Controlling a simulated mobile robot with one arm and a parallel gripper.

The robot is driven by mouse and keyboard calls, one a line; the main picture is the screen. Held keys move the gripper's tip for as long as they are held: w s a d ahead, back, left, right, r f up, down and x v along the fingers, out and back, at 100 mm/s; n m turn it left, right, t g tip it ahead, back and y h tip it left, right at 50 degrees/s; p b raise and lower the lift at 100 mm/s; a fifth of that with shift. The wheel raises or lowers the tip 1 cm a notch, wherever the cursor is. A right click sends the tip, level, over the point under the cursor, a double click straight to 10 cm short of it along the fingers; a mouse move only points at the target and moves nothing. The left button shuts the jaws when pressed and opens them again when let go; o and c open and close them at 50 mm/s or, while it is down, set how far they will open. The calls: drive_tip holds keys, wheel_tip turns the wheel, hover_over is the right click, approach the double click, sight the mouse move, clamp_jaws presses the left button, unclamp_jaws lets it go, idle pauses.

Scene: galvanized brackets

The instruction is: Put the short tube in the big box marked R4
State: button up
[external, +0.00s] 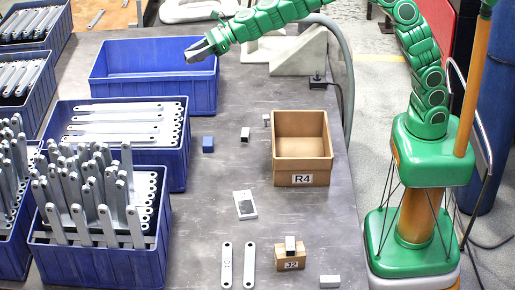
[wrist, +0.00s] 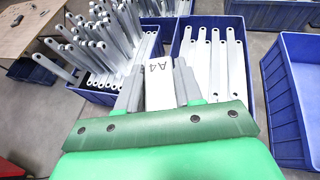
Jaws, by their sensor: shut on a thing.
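The big brown box marked R4 (external: 302,178) stands open and empty on the right of the grey table. My gripper (external: 195,52) is over the far blue crate, well left of and above the R4 box. In the wrist view my gripper (wrist: 160,88) is shut on a white block (wrist: 160,92) with a label that seems to read A4. I cannot tell surely which thing is the short tube. One small metal piece with a dark end (external: 245,134) stands left of the R4 box; a similar piece (external: 290,243) sits on the small brown box (external: 291,264).
Blue crates of brackets (external: 178,158) fill the left; an empty blue crate (external: 150,101) stands behind. A blue cube (external: 208,144), a white item with a dark patch (external: 245,205), two flat brackets (external: 227,265) and a white block (external: 330,281) lie on the table.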

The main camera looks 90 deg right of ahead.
drive_tip(key=s+a+f+n+g+y, duration=0.1)
drive_tip(key=s+a+n+g+y, duration=1.1)
drive_tip(key=s+a, duration=1.05)
drive_tip(key=n+h, duration=0.2)
drive_tip(key=n, duration=0.1)
hover_over(229, 233)
drive_tip(key=s, duration=0.2)
drive_tip(key=shift+g, duration=0.4)
drive_tip(key=f, duration=4.2)
drive_tip(key=shift+w+d, duration=0.25)
drive_tip(key=shift+d, duration=0.1)
drive_tip(key=shift+w+a+f, duration=0.3)
drive_tip(key=shift+w+f, duration=0.4)
drive_tip(key=shift+f, duration=0.15)
